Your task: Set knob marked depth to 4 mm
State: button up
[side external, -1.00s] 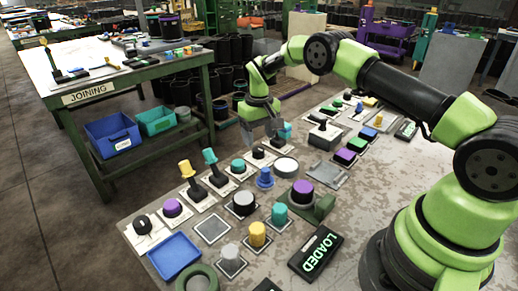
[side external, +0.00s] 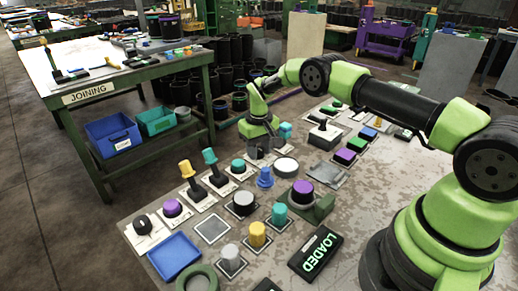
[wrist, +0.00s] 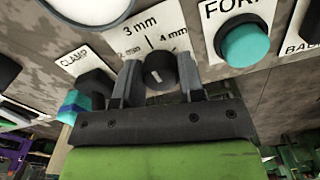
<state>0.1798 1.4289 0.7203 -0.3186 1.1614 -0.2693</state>
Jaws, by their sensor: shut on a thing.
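The black knob (wrist: 158,70) sits on a white plate with the marks 2 mm, 3 mm and 4 mm in the wrist view. The 3 mm mark is above it, 2 mm to its left and 4 mm to its right. A short light line shows on the knob's face; which mark it points to is hard to tell. The word depth is not visible. My gripper (wrist: 159,82) has one finger on each side of the knob and is shut on it.
In the wrist view a teal button (wrist: 245,45) on the FORM plate is close on the right, and the CLAMP plate (wrist: 82,66) is close on the left. A white round dial (side external: 286,166) and a blue knob (side external: 265,177) stand near my gripper. The LOADED sign (side external: 316,252) lies in front.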

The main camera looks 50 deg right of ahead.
jog(key=shift+m, duration=0.3)
jog(key=m, duration=1.1)
jog(key=shift+w+a, duration=0.1)
jog(key=shift+w, duration=0.05)
jog(key=shift+m, duration=0.3)
dwell(0.3)
jog(key=o, duration=0.9)
notch_tip(320, 180, up, 10)
